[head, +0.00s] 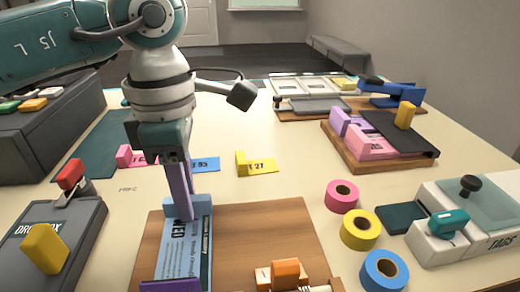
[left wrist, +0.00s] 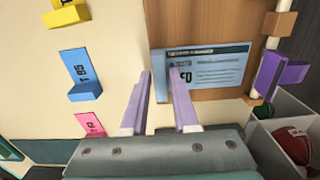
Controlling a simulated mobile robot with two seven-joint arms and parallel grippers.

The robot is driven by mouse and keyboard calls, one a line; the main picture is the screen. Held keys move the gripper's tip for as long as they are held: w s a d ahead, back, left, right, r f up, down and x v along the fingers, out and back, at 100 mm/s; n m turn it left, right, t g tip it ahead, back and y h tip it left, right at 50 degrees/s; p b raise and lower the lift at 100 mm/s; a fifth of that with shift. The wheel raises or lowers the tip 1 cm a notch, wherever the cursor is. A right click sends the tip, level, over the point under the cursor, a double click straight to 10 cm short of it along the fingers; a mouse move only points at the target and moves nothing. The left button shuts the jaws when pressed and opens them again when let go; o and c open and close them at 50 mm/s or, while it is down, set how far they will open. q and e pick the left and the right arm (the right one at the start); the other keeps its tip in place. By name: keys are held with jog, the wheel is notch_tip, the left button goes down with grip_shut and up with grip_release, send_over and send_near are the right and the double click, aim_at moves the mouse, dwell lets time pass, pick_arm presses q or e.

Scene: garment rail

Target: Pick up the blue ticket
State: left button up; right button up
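A small blue ticket (head: 206,164) with a printed number lies flat on the table, partly behind my left gripper in the head view. It shows whole in the left wrist view (left wrist: 80,72), with a raised blue tab at one end. A larger printed blue card (head: 190,250) lies on the wooden board, with a blue block (head: 200,205) at its far end. My left gripper (left wrist: 158,82) points down at that far end, its purple fingers apart. One finger overlaps the card in the left wrist view (left wrist: 215,72). I cannot tell whether the fingers touch it. My right gripper is not in view.
A pink ticket (head: 136,157) and a yellow ticket (head: 255,165) flank the small blue one. The wooden board (head: 260,225) has an orange block (head: 285,273) at its near edge. Tape rolls (head: 360,228) stand right. The table's middle is clear.

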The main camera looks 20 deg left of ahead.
pick_arm(q)
grip_shut()
jog(key=shift+r, duration=0.1)
notch_tip(320, 180, up, 25)
jog(key=p, duration=0.7)
dwell(0.5)
